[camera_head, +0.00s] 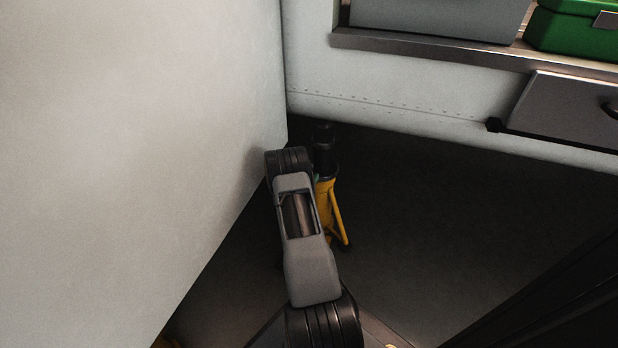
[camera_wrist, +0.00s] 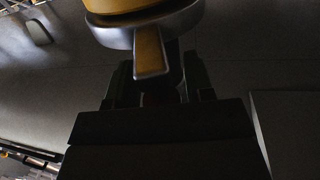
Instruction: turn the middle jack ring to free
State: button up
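The jack (camera_head: 328,195) stands under the white hull in the head view, with yellow legs and a black top post. My arm covers part of it. In the wrist view a grey metal ring (camera_wrist: 112,32) with a flat, orange-brown tab (camera_wrist: 150,52) sits below a yellow part (camera_wrist: 120,4) of the jack. My gripper (camera_wrist: 155,75) is close to the ring, its dark fingers apart on either side of the tab. I cannot tell whether they touch it. The head view does not show the gripper or the ring, and any marking for free is not visible.
A large pale panel (camera_head: 130,130) stands close on the left of my arm. The white hull (camera_head: 400,100) overhangs behind the jack. A ledge (camera_head: 430,50) holds a grey case (camera_head: 440,18) and a green box (camera_head: 575,28). Dark floor (camera_head: 430,220) is open to the right.

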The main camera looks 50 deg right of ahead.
jog(key=shift+o, duration=0.7)
jog(key=shift+w+a, duration=0.1)
jog(key=shift+r, duration=0.35)
notch_tip(320, 180, up, 3)
jog(key=shift+f+p, duration=0.1)
jog(key=shift+p, duration=1.05)
jog(key=s+a+r+p, duration=0.5)
jog(key=s+a+r, duration=0.4)
jog(key=s, duration=0.1)
jog(key=shift+s+a+r, duration=0.2)
jog(key=shift+r, duration=0.05)
